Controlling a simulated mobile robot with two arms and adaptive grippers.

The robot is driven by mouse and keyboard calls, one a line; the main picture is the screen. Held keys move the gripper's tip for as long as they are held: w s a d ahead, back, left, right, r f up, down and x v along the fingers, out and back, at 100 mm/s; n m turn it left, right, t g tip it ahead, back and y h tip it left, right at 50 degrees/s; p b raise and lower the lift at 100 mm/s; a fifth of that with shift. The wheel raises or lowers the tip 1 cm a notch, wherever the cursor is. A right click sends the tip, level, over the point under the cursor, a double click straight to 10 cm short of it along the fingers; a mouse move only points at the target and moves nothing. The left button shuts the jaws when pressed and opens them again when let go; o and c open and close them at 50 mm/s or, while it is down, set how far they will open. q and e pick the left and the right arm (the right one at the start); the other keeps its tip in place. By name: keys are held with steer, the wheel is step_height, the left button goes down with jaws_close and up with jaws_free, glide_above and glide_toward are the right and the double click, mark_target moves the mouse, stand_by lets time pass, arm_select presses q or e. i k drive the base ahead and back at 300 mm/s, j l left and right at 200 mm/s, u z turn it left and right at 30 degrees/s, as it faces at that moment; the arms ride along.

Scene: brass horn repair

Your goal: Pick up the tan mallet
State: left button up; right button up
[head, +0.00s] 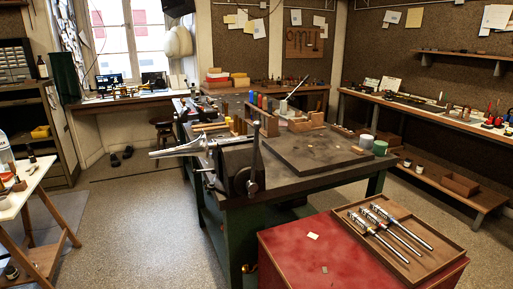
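Neither of my grippers shows in the head view. I cannot make out a tan mallet for certain. A small tan, bar-like piece (210,127) lies on the far left part of the green-legged workbench (300,184); it is too small to tell whether it is the mallet. A silvery horn-like piece (180,149) sticks out over the bench's left edge, by a dark vise-like tool (243,172).
A red cabinet (312,262) in front holds a wooden tray (440,254) with several metal valve-like parts. A white table (22,190) stands at the left. Shelves (440,115) run along the right wall. The floor (135,220) left of the bench is clear.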

mark_target(230, 126)
steer(key=i+j, duration=0.2)
steer(key=i+j+z, duration=0.15)
steer(key=j, duration=0.3)
steer(key=i+j, duration=0.2)
steer(key=i+j+z, duration=0.1)
steer(key=j, duration=0.35)
steer(key=i+j+z, duration=0.1)
steer(key=j, duration=0.25)
steer(key=i, duration=0.1)
